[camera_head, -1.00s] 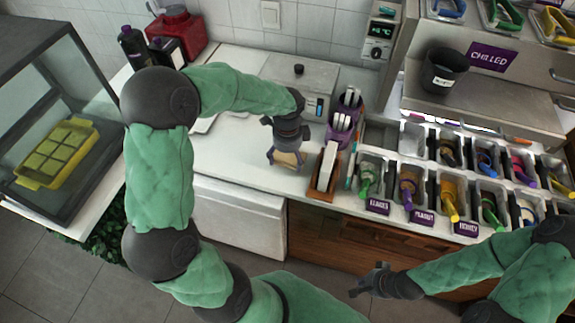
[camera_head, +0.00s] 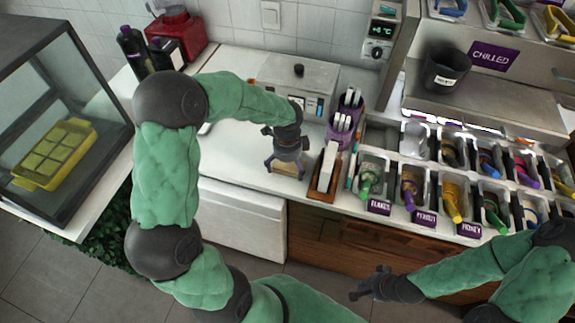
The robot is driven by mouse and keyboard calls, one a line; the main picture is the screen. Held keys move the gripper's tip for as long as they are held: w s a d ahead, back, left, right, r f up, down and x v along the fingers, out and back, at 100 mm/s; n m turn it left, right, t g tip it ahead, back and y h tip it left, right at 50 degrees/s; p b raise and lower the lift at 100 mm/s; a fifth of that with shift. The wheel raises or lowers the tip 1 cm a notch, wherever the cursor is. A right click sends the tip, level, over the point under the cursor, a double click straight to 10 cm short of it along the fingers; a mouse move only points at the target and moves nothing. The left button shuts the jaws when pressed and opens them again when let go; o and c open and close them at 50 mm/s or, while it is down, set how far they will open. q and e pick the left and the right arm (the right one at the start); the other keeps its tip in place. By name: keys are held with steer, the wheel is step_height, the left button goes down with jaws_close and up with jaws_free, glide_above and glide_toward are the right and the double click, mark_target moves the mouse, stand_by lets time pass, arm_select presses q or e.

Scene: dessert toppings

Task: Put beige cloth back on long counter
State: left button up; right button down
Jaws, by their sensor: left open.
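The beige cloth (camera_head: 288,169) is a small folded piece at the front of the long white counter (camera_head: 232,165), left of the wooden holder. My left gripper (camera_head: 286,168) points down right over the cloth, with its fingers open on either side of it. The gripper partly hides the cloth, and the cloth appears to rest on the counter top. My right gripper (camera_head: 366,283) is empty and open, low in front of the wooden counter front, away from the cloth.
A wooden holder (camera_head: 325,172) and a purple utensil caddy (camera_head: 341,130) stand close right of my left gripper. A steel appliance (camera_head: 297,80) is behind it. Topping bins (camera_head: 371,178) fill the right side. Bare counter lies to the left.

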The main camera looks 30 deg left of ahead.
mark_target(287, 167)
arm_select(q)
step_height(287, 167, up, 12)
steer(key=p, duration=0.4)
steer(key=shift+r, duration=0.15)
stand_by(0.6)
